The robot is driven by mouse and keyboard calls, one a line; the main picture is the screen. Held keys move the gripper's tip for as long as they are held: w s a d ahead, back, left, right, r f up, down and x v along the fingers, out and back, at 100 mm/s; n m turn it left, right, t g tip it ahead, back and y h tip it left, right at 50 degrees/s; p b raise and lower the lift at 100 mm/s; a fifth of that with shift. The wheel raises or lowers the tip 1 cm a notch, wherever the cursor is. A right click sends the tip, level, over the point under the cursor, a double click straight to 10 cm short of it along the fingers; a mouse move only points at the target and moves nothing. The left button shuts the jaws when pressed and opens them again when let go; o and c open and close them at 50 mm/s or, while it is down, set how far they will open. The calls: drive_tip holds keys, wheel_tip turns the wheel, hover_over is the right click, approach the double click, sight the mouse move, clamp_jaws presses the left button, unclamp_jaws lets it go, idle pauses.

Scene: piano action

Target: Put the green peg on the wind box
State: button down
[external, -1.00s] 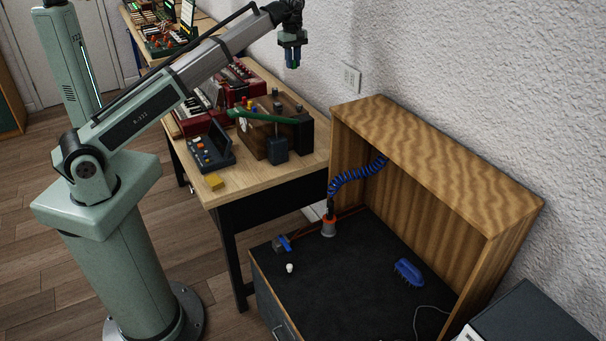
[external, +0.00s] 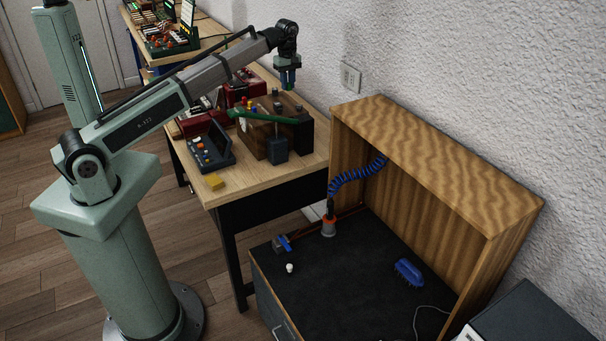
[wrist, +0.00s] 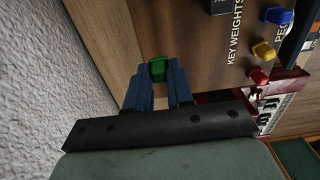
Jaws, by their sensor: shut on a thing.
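My gripper (external: 288,86) is shut on the green peg, a small green block (wrist: 157,70) held between its blue fingertips in the wrist view. The gripper points down above the far end of a brown wooden box (external: 272,148) on the wooden table. The box also shows in the wrist view (wrist: 205,45), with the printed words "KEY WEIGHTS" on it. No label in view names the wind box, so I cannot tell for sure that this is it. The peg's lower end is hard to make out.
Red (wrist: 258,77), yellow (wrist: 263,51) and blue (wrist: 278,16) pegs stand by the lettering. A green bar (external: 262,117) crosses the brown box, with a dark block (external: 277,149) in front. A red accordion-like instrument (external: 196,122) is to the left. The white wall is close behind.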

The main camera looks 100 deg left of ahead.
sight(288, 102)
drive_tip(key=shift+f, duration=2.4)
drive_tip(key=shift+f, duration=0.1)
drive_tip(key=c, duration=1)
unclamp_jaws()
wheel_tip(288, 102, up, 12)
drive_tip(key=shift+r, duration=0.1)
